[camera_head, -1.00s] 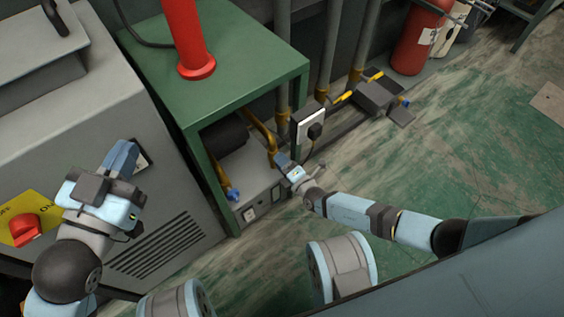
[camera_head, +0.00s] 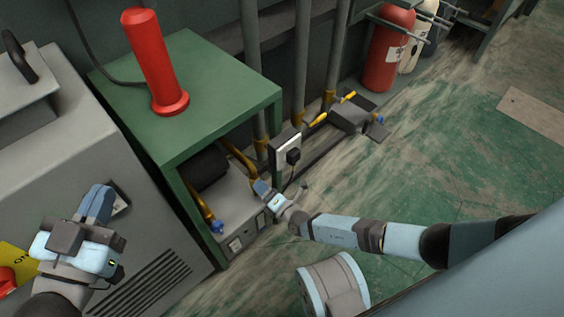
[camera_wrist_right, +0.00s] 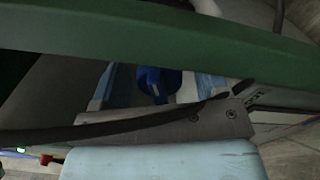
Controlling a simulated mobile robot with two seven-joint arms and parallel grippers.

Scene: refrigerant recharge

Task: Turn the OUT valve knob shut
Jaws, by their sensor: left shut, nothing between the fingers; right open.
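In the head view, a blue valve knob (camera_head: 217,227) sits at the front left of the grey unit (camera_head: 232,208) under the green table. My right gripper (camera_head: 262,189) is at the unit's right front, by the yellow pipe. In the right wrist view, a dark blue knob (camera_wrist_right: 152,83) shows between the light blue fingers of my open right gripper (camera_wrist_right: 155,88); whether they touch it I cannot tell. I cannot read which knob is marked OUT. My left gripper (camera_head: 97,203) is shut and empty, in front of the large grey cabinet.
The green table (camera_head: 190,95) carries a red cylinder (camera_head: 155,65); its edge (camera_wrist_right: 150,35) crosses close above my right gripper. A socket box (camera_head: 286,151) stands right of the unit. Another device (camera_head: 350,117) and a fire extinguisher (camera_head: 390,50) are further back. Open floor lies right.

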